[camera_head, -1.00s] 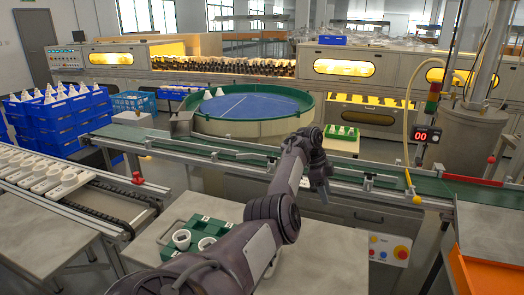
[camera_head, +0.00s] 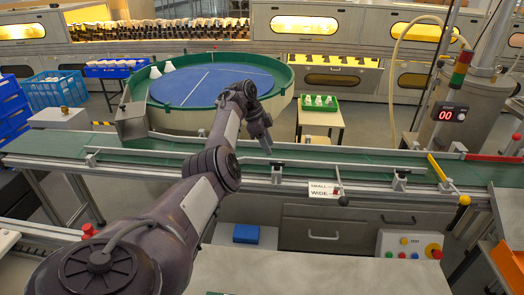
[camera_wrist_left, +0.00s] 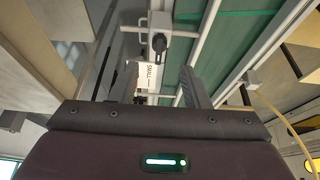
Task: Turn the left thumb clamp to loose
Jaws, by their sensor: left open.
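My left gripper (camera_head: 266,142) hangs over the conveyor rail near the middle of the head view, open and empty. The left thumb clamp (camera_head: 277,171) appears to be the grey bracket on the front rail just below and right of the gripper. In the left wrist view it shows as a pale block with a black knob (camera_wrist_left: 158,43), beyond my open fingers (camera_wrist_left: 158,88) and apart from them. The knob's exact turn position cannot be told. My right gripper is not in view.
A SMALL/WIDE label (camera_head: 324,190) and a lever with a dark red knob (camera_head: 343,200) are right of the clamp. Another rail clamp (camera_head: 400,178) stands farther right. A yellow bar (camera_head: 437,168) crosses the belt. A control box (camera_head: 409,246) is at lower right.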

